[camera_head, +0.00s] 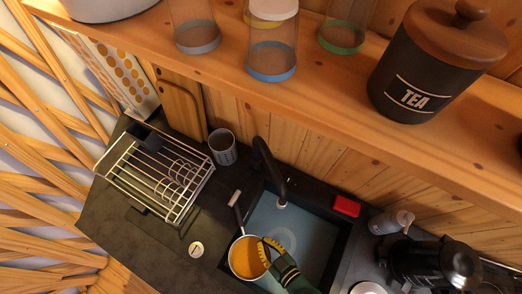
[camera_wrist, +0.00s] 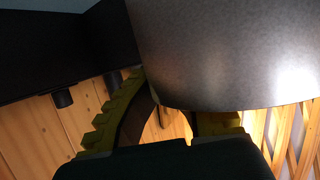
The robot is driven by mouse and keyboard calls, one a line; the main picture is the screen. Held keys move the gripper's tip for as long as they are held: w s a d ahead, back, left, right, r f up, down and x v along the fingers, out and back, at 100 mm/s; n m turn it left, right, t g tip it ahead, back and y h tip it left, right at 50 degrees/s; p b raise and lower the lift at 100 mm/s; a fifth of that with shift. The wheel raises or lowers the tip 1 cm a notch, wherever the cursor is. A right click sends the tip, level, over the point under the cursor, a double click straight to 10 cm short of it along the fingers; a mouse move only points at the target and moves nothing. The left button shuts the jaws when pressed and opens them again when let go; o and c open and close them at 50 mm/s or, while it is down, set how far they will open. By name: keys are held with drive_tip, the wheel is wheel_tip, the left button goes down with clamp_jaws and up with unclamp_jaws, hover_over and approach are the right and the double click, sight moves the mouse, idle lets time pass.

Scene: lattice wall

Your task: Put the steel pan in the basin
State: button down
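The steel pan (camera_head: 234,262) has a round steel rim, an orange-looking inside and a handle pointing toward the back. In the head view it is over the left edge of the basin (camera_head: 340,245). My gripper (camera_head: 269,248) is at the pan's right rim, its yellow fingers astride the wall and looking shut on it. In the wrist view the pan's grey wall (camera_wrist: 235,55) fills the upper right. One finger shows left of the wall; the other is partly hidden behind it. Whether the pan's underside touches anything is hidden.
A black faucet (camera_head: 268,160) arches over the basin's back. A wire dish rack (camera_head: 150,180) and a grey cup (camera_head: 222,147) stand left. A red sponge-like block (camera_head: 346,206), a small dispenser (camera_head: 390,222) and a black kettle-like pot (camera_head: 435,262) are right. A wooden shelf (camera_head: 320,85) overhangs behind.

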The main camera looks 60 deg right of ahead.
drive_tip(key=shift+w+r, duration=0.2)
drive_tip(key=shift+w, duration=0.05)
drive_tip(key=c, duration=1.8)
unclamp_jaws()
drive_tip(key=shift+s+f, duration=0.1)
drive_tip(key=shift+f, duration=0.45)
drive_tip(key=o, duration=0.6)
drive_tip(key=shift+c, duration=0.2)
drive_tip(key=shift+r, duration=0.15)
